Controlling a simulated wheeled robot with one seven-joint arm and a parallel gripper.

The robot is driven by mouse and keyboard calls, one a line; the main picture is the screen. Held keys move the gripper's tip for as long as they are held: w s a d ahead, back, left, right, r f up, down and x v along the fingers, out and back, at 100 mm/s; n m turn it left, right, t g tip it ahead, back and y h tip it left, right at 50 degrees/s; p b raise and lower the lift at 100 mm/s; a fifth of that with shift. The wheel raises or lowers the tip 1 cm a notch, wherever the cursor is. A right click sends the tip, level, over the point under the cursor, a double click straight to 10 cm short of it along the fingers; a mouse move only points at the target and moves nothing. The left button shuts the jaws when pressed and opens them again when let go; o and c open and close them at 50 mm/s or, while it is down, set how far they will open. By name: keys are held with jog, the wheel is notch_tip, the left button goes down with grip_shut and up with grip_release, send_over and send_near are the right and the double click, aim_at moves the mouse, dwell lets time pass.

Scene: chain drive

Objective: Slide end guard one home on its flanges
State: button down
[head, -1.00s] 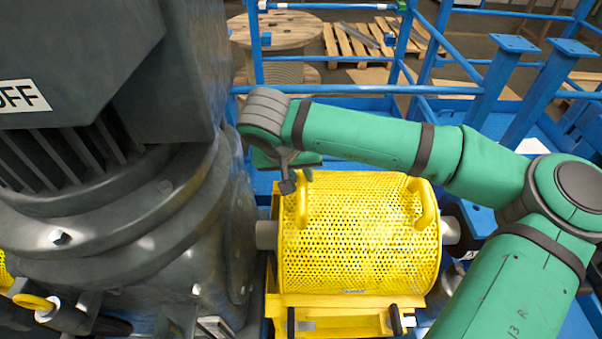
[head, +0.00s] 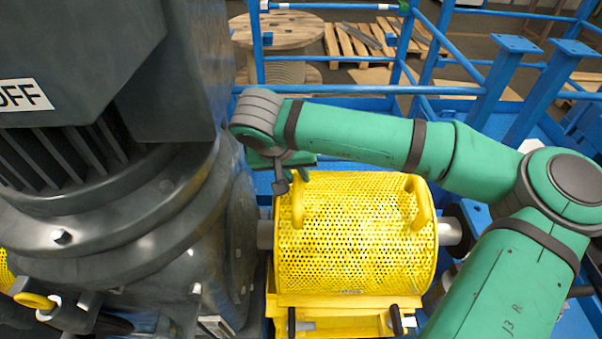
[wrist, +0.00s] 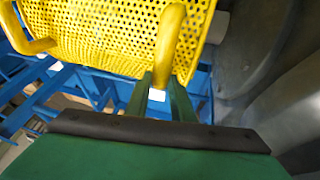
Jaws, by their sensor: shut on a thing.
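The end guard is a yellow perforated half-cylinder cover (head: 350,240) with two loop handles on top. It lies over a grey shaft (head: 448,233), whose ends show on both sides of it. My gripper (wrist: 165,88) is shut on one handle (wrist: 170,42), the left handle (head: 298,208) in the head view. A yellow lower frame (head: 350,325) with two black latches lies along the guard's front edge. Whether the guard touches this frame all along cannot be told. The far side of the guard and any flanges there are hidden.
A large dark grey motor housing (head: 130,220) stands close on the left, just beside the guard. Blue railings (head: 340,89) run behind. My green arm crosses over the back right of the guard. A wooden spool (head: 285,32) and pallets lie farther back.

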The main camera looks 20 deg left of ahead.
jog(key=shift+s+a, duration=0.3)
jog(key=shift+a, duration=0.25)
jog(key=shift+s+a, duration=0.25)
jog(key=shift+a, duration=0.25)
jog(key=shift+s+a, duration=0.15)
jog(key=shift+a, duration=0.35)
jog(key=c, duration=1.6)
grip_release()
jog(key=shift+c, duration=0.2)
jog(key=shift+o, duration=0.9)
jog(key=shift+s, duration=0.15)
